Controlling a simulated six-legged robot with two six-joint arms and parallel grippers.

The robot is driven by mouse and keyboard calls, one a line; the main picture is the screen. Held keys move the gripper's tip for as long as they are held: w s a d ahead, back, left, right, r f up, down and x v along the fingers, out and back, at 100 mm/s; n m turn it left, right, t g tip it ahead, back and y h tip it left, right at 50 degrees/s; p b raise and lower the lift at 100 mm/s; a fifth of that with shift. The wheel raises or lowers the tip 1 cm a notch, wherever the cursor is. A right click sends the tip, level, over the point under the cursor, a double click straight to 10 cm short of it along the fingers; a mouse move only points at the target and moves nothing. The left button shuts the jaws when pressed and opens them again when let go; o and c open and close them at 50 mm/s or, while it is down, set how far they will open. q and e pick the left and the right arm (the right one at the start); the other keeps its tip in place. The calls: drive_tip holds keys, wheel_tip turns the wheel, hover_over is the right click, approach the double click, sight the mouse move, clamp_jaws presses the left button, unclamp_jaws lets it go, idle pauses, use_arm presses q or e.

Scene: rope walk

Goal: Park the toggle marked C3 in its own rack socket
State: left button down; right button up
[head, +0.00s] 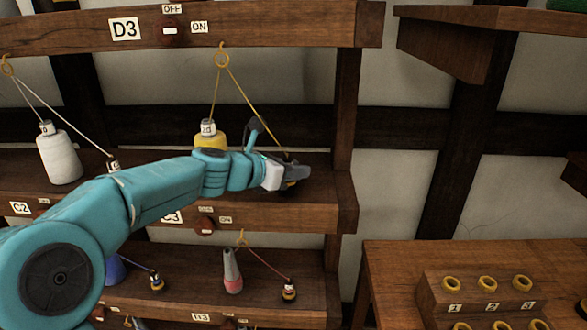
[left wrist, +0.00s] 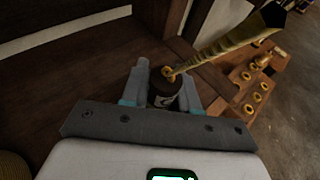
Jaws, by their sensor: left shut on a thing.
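My left gripper (head: 290,176) is at the right end of the middle shelf, shut on a dark toggle. In the left wrist view the toggle (left wrist: 163,95) sits between the two fingers, with a yellow cord (left wrist: 225,45) tied to its top. The toggle's pale mark is too small to read. In the head view the fingers mostly hide it. The cord runs up to a brass ring (head: 222,60) and down to a yellow bobbin (head: 206,142). The socket rack (head: 440,296), marked 1, 2, 3 in front, stands at the lower right. My right gripper is out of view.
The C3 label (head: 172,217) is partly hidden by my left arm on the middle shelf edge. A shelf post (head: 345,120) stands just right of the gripper. A white bobbin (head: 59,155) and a pink-and-grey one (head: 232,272) stand on other shelf spots.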

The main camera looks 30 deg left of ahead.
use_arm(q)
drive_tip(key=shift+f+b, duration=0.35)
drive_tip(key=shift+f, duration=0.15)
drive_tip(key=c, duration=1.1)
unclamp_jaws()
drive_tip(key=p+v, duration=0.1)
drive_tip(key=v, duration=1)
